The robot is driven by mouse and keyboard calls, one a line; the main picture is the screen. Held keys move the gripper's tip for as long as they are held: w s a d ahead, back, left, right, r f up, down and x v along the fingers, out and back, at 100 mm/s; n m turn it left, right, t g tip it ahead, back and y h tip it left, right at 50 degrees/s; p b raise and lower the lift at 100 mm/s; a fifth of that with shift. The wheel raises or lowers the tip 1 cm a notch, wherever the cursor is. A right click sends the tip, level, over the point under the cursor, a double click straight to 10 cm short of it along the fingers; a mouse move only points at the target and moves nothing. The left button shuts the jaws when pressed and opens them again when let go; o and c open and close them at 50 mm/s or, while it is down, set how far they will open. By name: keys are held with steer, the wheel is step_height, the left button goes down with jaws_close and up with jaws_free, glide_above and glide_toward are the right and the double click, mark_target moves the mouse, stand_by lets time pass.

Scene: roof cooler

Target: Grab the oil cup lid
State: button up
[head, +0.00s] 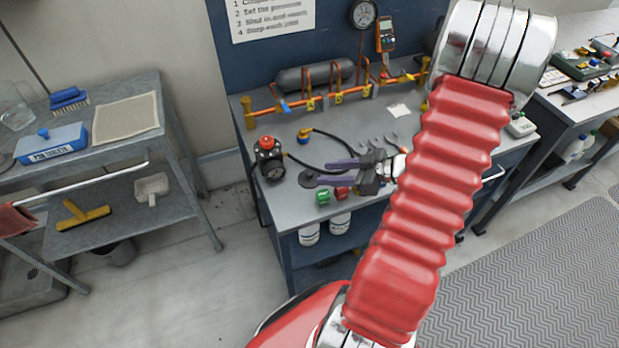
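My gripper (322,172) reaches over the blue bench from the right, its two purple fingers pointing left and standing apart. I see nothing held between them. A flat dark round piece (309,181) lies on the bench top at the fingertips, partly covered by the lower finger. It may be the oil cup lid, but I cannot tell for sure. A small green part (323,198) and a small red part (341,192) sit near the bench's front edge, just below the fingers. A device with a red top and a gauge (269,158) stands left of the gripper.
Black hose and a yellow-blue fitting (304,136) lie behind the gripper. An orange pipe manifold (340,97) and grey cylinder (315,76) line the bench's back. Wrenches (378,143) lie close behind the gripper. A grey cart (150,136) stands left, with floor between.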

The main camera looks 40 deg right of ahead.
mark_target(311, 173)
steer(key=shift+r+x, duration=0.2)
steer(key=shift+x, duration=2.4)
steer(key=shift+a, duration=0.15)
steer(key=shift+c, duration=0.2)
jaws_close()
